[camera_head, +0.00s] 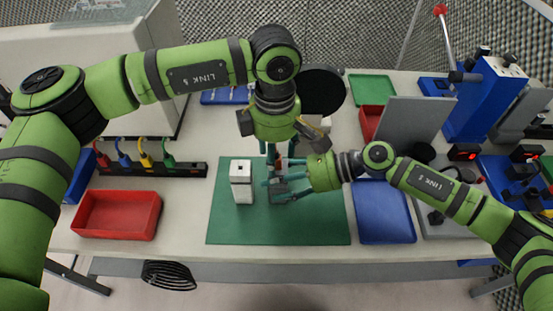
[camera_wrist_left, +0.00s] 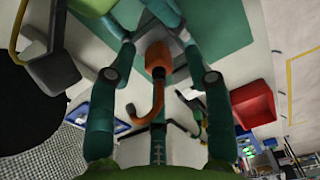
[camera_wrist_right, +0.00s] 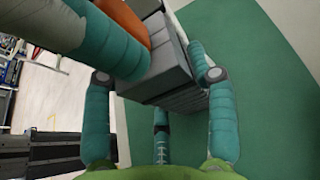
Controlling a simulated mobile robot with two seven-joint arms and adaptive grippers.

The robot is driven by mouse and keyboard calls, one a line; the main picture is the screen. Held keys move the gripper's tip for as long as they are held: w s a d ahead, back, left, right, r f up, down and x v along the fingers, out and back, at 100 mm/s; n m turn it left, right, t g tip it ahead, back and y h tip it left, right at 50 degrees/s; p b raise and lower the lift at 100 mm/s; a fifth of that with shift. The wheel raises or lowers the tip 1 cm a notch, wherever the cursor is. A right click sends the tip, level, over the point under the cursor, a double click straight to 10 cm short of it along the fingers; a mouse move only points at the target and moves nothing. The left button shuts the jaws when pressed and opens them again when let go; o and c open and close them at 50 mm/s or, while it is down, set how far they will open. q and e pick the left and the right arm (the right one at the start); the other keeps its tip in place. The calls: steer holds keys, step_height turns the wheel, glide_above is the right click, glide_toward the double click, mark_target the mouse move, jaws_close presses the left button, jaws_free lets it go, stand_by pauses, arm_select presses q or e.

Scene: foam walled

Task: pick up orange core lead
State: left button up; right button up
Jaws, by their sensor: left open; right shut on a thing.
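The orange core lead (camera_wrist_left: 157,62) shows in the left wrist view as a thick orange head with a curved orange tail. It lies between the spread fingers of my left gripper (camera_wrist_left: 160,78), which is open; I cannot tell whether either finger touches it. An orange part (camera_wrist_right: 122,17) also shows at the top of the right wrist view, partly behind a teal finger. My right gripper (camera_wrist_right: 163,82) is shut on a grey block (camera_wrist_right: 175,68). In the head view, my left gripper (camera_head: 278,150) is just above my right gripper (camera_head: 277,186), over the green mat (camera_head: 235,228).
A white block (camera_head: 241,182) stands on the mat, left of the grippers. A rack (camera_head: 190,170) with several coloured leads and a red tray (camera_head: 117,215) are at the left. A blue tray (camera_head: 384,211) is at the right. The mat's front is clear.

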arm_select(q)
steer(key=shift+f, duration=0.25)
arm_select(e)
steer(key=shift+f, duration=0.1)
arm_select(q)
jaws_close()
step_height(320, 180, up, 10)
steer(key=shift+r, duration=0.1)
stand_by(0.4)
arm_select(e)
steer(key=o, duration=1.3)
